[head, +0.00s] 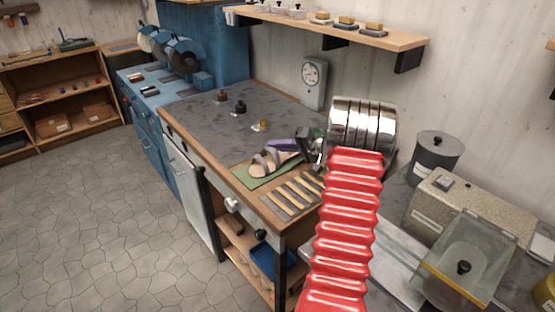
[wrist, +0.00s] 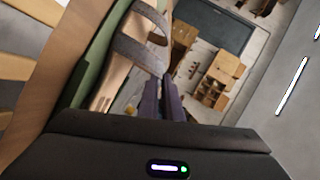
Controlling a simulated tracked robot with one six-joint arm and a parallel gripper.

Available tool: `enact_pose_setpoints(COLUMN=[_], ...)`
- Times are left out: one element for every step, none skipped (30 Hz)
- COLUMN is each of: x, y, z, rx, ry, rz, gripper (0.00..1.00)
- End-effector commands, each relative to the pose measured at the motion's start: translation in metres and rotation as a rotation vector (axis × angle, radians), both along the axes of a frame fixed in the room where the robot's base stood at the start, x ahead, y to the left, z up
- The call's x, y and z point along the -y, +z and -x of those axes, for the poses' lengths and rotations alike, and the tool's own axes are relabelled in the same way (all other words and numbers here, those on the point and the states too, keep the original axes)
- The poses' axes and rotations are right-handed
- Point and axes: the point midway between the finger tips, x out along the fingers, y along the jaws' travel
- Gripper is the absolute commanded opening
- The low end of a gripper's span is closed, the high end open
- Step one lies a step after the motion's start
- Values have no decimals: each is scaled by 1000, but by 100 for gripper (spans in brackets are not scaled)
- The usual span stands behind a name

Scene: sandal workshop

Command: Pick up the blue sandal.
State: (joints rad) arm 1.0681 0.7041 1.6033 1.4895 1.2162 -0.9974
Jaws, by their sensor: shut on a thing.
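A sandal (head: 258,172) with a tan footbed and grey straps lies at or just above a green mat (head: 250,183) on the workbench, near its front edge. Its straps look grey rather than clearly blue. It also shows in the wrist view (wrist: 143,50), at upper left. My gripper (head: 276,146), with purple fingers, reaches in from the right and is shut on the sandal at its far side. The fingers also show in the wrist view (wrist: 161,84), close together beside the strap. The exact grip spot is hidden, and I cannot tell whether the sandal touches the mat.
Pale strips (head: 290,195) lie in a row right of the mat. Small knobbed pieces (head: 240,107) stand farther back on the grey bench top (head: 205,118). A dial gauge (head: 314,75) stands by the wall. Machines (head: 455,215) crowd the right; open floor (head: 90,210) lies left.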

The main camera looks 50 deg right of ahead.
Motion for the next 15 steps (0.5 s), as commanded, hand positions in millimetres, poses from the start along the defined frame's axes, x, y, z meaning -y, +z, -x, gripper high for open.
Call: enact_pose_setpoints(x=[0,0,0,0,0,0,0,0,0,0,0,0,0,0,0], y=[0,0,0,1,1,1,1,0,0,1,1,2,3,5,8], z=[0,0,0,0,0,0,0,0,0,0,0,0,0,0,0], rx=[0,0,0,1,1,1,0,0,0,0,0,0,0,1,1], ry=[0,0,0,-1,-1,-1,0,0,0,0,0,0,0,1,0], rz=[0,0,0,1,1,1,1,1,0,0,1,1,1,2,3], gripper=[0,0,0,0,0,0,0,0,0,0,0,0,0,0,0])
